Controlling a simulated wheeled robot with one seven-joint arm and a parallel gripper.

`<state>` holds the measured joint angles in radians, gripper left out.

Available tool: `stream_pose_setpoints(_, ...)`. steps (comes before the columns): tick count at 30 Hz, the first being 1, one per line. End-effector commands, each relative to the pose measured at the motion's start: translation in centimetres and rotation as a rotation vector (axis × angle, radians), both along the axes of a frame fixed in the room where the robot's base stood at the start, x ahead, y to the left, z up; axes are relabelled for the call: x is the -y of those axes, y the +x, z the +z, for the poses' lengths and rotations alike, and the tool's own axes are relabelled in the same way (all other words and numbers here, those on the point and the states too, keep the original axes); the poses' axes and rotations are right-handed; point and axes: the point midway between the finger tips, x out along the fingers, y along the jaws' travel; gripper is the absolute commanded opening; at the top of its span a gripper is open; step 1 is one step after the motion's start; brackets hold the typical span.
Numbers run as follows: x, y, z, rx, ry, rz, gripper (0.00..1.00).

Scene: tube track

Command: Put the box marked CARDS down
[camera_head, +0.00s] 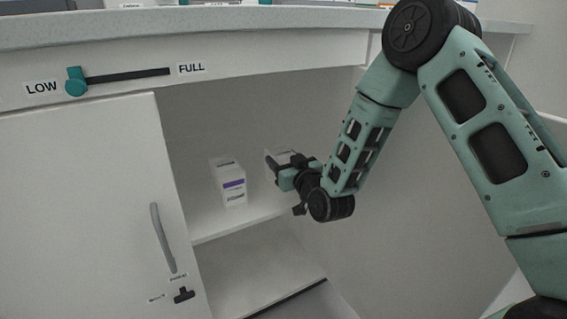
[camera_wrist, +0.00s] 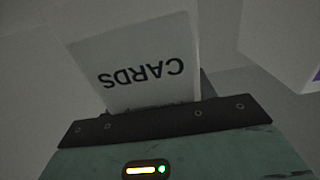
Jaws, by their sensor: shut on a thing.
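The white box marked CARDS (camera_wrist: 140,65) fills the middle of the wrist view, its lettering upside down there. My gripper (camera_wrist: 150,105) is shut on it. In the head view my gripper (camera_head: 282,172) reaches into the open cupboard with the box (camera_head: 285,154) at its tip, mostly hidden behind the fingers. The box is at the right of the shelf area (camera_head: 245,217). I cannot tell whether its underside touches the shelf.
A white box with a purple band (camera_head: 228,182) stands on the shelf to the left of my gripper; its edge shows in the wrist view (camera_wrist: 285,40). The cupboard door (camera_head: 85,210) is at the left. A slider (camera_head: 76,82) marked LOW and FULL is above.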

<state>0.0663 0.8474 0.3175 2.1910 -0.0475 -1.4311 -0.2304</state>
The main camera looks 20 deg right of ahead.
Motion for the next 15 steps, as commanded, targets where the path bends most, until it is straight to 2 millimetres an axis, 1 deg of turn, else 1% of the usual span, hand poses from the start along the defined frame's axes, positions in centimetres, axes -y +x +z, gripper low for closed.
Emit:
stream_pose_setpoints(3,-0.01,0.01,0.05,0.001,0.000,0.000,0.29)
stream_pose_setpoints(6,-0.03,0.00,-0.32,0.001,0.000,0.000,0.29)
stream_pose_setpoints(7,-0.02,0.00,-0.33,0.000,0.000,0.000,0.57)
stream_pose_setpoints(8,-0.02,0.00,-0.23,0.000,0.000,0.000,0.65)
stream_pose_setpoints(9,-0.02,0.00,-0.22,0.000,0.000,0.000,0.76)
stream_pose_setpoints(15,-0.02,0.00,-0.21,0.000,0.000,0.000,0.76)
